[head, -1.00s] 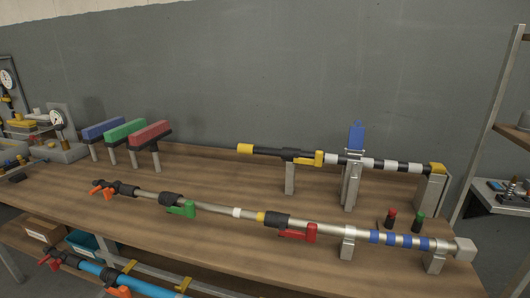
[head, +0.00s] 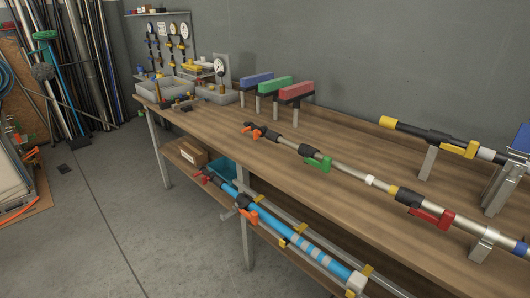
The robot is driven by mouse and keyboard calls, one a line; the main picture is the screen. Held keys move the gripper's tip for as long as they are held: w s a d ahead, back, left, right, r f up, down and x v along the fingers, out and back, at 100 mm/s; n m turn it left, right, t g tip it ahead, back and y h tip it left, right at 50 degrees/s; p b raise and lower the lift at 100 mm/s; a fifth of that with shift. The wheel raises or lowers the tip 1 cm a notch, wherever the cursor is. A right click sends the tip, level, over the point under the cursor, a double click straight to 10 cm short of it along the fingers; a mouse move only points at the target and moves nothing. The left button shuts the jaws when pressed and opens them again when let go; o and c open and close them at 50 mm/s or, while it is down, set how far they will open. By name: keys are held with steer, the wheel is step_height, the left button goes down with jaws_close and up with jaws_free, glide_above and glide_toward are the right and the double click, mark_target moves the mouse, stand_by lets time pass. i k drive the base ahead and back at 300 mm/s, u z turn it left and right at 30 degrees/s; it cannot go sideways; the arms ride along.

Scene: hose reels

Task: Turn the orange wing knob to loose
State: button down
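An orange wing-shaped piece (head: 253,131) sits at the left end of the long silver pole (head: 345,170) on the bench. Another orange piece (head: 249,216) sticks out from the blue pole (head: 290,236) on the lower shelf, near its black collar. A red-orange piece (head: 203,178) is at that pole's far end. I cannot tell from the view which of these is the orange wing knob, or how any of them is turned. My gripper is not in view.
The silver pole also carries a green lever (head: 318,163) and a red lever (head: 433,217). Blue, green and red blocks (head: 296,92) stand on posts at the back of the wooden bench (head: 215,122).

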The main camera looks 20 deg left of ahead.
mark_target(256, 134)
steer(key=u, duration=0.3)
steer(key=k, duration=0.5)
steer(key=u, duration=0.5)
steer(key=i, duration=0.5)
steer(key=z, duration=0.05)
steer(key=k, duration=1.3)
steer(key=z, duration=0.25)
steer(key=i, duration=1)
